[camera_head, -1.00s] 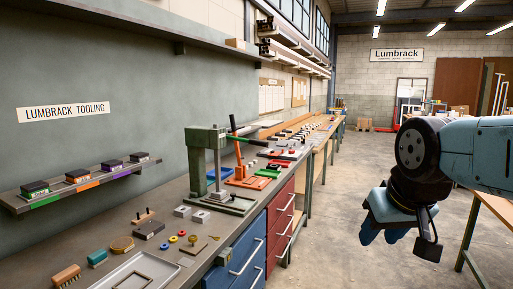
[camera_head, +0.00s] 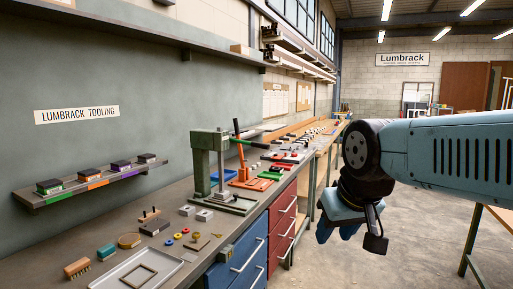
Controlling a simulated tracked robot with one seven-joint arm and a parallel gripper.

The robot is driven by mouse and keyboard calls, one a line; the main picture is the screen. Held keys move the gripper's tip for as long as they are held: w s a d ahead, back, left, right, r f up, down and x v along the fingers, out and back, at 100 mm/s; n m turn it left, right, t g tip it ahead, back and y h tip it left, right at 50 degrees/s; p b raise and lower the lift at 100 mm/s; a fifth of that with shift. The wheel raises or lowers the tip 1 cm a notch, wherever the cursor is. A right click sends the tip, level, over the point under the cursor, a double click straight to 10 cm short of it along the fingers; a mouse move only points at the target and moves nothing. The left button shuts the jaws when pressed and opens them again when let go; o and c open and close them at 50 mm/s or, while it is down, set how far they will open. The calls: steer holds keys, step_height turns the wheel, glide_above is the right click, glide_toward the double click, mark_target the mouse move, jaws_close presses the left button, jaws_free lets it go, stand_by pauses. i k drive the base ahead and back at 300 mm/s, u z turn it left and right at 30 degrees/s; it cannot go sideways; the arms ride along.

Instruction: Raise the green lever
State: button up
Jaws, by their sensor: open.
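The green press (camera_head: 201,168) stands upright on the left workbench, on a flat dark green base. An orange press (camera_head: 242,172) with an upright, dark-tipped handle stands just behind, and the two overlap in the picture. My gripper (camera_head: 337,236) hangs pointing down in the aisle, right of the bench and well apart from the lever. It is open, with nothing visible between its blue fingers.
The workbench carries blue drawers (camera_head: 236,262) and red drawers (camera_head: 282,215) with protruding handles. A grey tray (camera_head: 112,278) and small parts lie at the near end. A wall shelf (camera_head: 90,187) holds several blocks. The aisle floor (camera_head: 410,255) is open.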

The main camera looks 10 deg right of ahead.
mark_target(253, 143)
steer(key=u, duration=0.1)
steer(key=i, duration=1)
steer(key=z, duration=0.1)
